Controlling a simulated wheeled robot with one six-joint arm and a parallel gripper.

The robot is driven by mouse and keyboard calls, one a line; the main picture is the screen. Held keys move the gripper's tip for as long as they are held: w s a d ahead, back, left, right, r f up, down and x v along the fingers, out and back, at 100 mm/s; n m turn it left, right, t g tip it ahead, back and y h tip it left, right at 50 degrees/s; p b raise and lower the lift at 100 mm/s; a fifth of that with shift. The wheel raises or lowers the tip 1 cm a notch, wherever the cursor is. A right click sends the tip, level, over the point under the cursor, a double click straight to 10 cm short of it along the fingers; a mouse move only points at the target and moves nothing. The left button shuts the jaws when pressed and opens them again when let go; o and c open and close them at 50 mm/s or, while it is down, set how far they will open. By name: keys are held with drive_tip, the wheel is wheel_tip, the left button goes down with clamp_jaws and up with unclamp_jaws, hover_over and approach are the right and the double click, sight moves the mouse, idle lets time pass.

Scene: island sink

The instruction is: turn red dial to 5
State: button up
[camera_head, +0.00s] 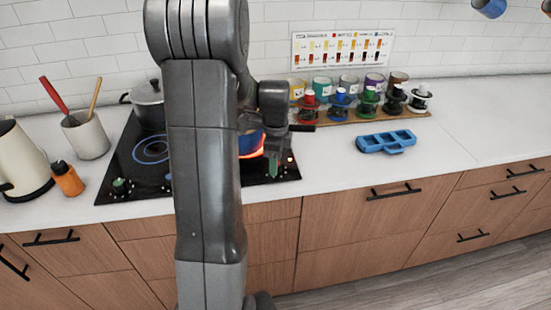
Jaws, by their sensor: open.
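The black cooktop (130,165) is set in the white counter. A small dark green-topped dial (119,184) shows at its front left, and a small dark dial with a light or reddish spot (290,160) shows at its front right. I cannot tell clearly which dial is red, and I cannot read any number. My arm hides the middle of the cooktop. My gripper (273,160) is open and points down over the front right of the cooktop, just left of the right dial. Whether it touches anything is unclear. One burner (250,150) glows orange-red under a blue pot.
A dark pot (148,105) stands at the cooktop's back left. A utensil crock (86,136), an orange bottle (67,179) and a kettle (20,160) are left. Several colored jars stand on a rack (350,117) at the right. A blue tray (373,145) lies before them. The far-right counter is clear.

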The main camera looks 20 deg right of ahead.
wheel_tip(320, 180, up, 14)
idle(0.5)
drive_tip(key=shift+f, duration=0.1)
wheel_tip(320, 180, down, 14)
drive_tip(key=shift+r, duration=0.1)
idle(0.7)
